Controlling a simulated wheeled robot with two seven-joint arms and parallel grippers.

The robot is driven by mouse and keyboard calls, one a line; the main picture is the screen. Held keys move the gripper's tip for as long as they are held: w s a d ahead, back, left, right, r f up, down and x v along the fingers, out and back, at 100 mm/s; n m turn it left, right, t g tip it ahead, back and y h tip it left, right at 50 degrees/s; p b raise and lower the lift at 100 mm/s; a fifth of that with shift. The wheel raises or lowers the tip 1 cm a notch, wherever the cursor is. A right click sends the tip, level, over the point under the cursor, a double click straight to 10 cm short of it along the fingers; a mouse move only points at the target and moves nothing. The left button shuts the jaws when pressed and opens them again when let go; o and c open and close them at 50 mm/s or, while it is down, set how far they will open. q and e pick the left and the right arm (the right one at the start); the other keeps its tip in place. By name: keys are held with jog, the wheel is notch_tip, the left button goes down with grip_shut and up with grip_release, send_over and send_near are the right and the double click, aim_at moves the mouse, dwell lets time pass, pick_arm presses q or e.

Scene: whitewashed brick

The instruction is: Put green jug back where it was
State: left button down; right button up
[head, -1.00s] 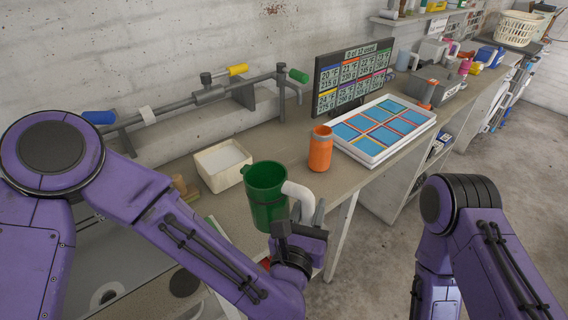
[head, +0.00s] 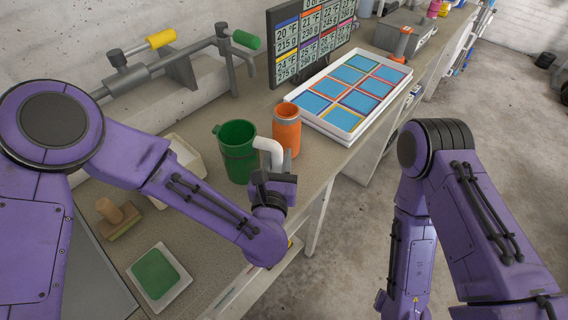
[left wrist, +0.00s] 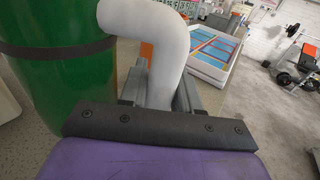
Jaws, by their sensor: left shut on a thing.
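The green jug (head: 237,153) is upright over the bench, with its white handle (head: 271,152) toward the right. My left gripper (head: 274,176) is shut on that handle. In the left wrist view the handle (left wrist: 155,50) passes between the fingers, and the jug's green side with a dark band (left wrist: 65,75) fills the left. I cannot tell whether the jug's base touches the bench. My right arm is at the right of the head view, but its gripper is not in view.
An orange container (head: 287,132) stands close behind the jug to the right. Beyond it lies a white tray with blue squares (head: 347,137). A pale bin (head: 187,158) is partly hidden behind my left arm. A green pad (head: 157,272) and a stamp (head: 117,217) lie nearer. A monitor (head: 311,40) stands behind.

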pick_arm(q)
jog(key=f+b, duration=0.3)
jog(key=f, duration=0.1)
jog(key=shift+s+d, duration=0.15)
jog(key=shift+s, duration=0.1)
jog(key=shift+w+f, duration=0.2)
jog(key=shift+w, duration=0.25)
jog(key=shift+s+f, duration=0.1)
jog(key=shift+s, duration=0.15)
jog(key=c, duration=0.9)
grip_release()
jog(key=shift+o, duration=0.5)
jog(key=shift+w, duration=0.1)
jog(key=shift+s+r, duration=0.2)
jog(key=shift+r, duration=0.05)
jog(key=b+v, duration=0.3)
jog(key=v, duration=0.8)
jog(key=shift+f+b, duration=0.2)
jog(key=shift+b, duration=0.1)
jog(key=shift+s+r, duration=0.1)
jog(key=shift+s, duration=0.25)
